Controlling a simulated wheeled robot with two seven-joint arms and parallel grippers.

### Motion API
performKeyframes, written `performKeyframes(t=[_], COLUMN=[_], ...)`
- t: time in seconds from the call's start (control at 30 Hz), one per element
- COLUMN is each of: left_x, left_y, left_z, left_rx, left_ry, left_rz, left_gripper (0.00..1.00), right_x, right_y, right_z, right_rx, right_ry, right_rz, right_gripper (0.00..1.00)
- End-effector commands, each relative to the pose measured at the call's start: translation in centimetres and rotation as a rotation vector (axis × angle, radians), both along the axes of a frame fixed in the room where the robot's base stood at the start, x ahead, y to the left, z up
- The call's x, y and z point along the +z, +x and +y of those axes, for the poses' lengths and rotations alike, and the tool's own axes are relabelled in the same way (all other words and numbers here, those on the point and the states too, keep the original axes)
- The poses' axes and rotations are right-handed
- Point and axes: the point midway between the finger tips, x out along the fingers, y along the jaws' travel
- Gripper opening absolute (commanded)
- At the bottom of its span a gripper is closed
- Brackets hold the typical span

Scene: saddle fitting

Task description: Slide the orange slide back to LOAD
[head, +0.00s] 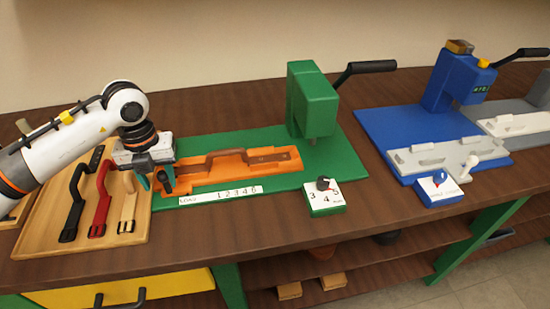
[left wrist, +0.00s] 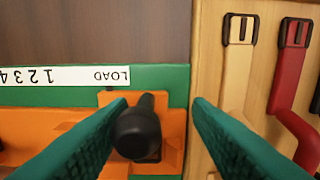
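The orange slide (head: 200,180) lies on the green fixture's base (head: 226,145), with a brown strap-like handle (head: 228,153) on it. A white strip (head: 215,195) along its front reads LOAD at the left end, then numbers. In the left wrist view the slide's end (left wrist: 172,128) lies near the base's edge, and a dark round knob (left wrist: 138,135) stands on it. My left gripper (head: 155,184) is over this end. It is open, its green fingers either side of the knob, which appears nearer one finger; contact cannot be told. My right gripper is not in view.
A wooden tray (head: 35,225) at left holds black, red and cream handles. The green press (head: 312,98) rises behind the slide. A numbered dial block (head: 325,197) stands in front. A blue fixture (head: 405,125) is to the right.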

Motion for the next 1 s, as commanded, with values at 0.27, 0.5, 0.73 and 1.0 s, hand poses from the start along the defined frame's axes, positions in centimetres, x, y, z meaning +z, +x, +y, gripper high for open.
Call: performKeyframes(t=[0.27,0.5,0.73,1.0], left_x=[1.4,3.4,5.3,6.1], left_y=[0.0,0.1,0.1,0.0], left_z=[0.0,-0.1,-0.1,-0.1], left_rx=[-0.001,-0.001,-0.002,-0.002], left_ry=[0.0,-0.002,-0.001,-0.003], left_rz=[-0.001,-0.003,-0.002,-0.002], left_gripper=[0.44,0.44,0.44,0.44], right_x=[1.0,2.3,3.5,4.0], right_y=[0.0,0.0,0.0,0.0], right_z=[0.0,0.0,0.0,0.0], right_rx=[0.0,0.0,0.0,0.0], right_ry=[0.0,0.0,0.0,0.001], right_rz=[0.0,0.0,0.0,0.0], right_gripper=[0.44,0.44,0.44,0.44])
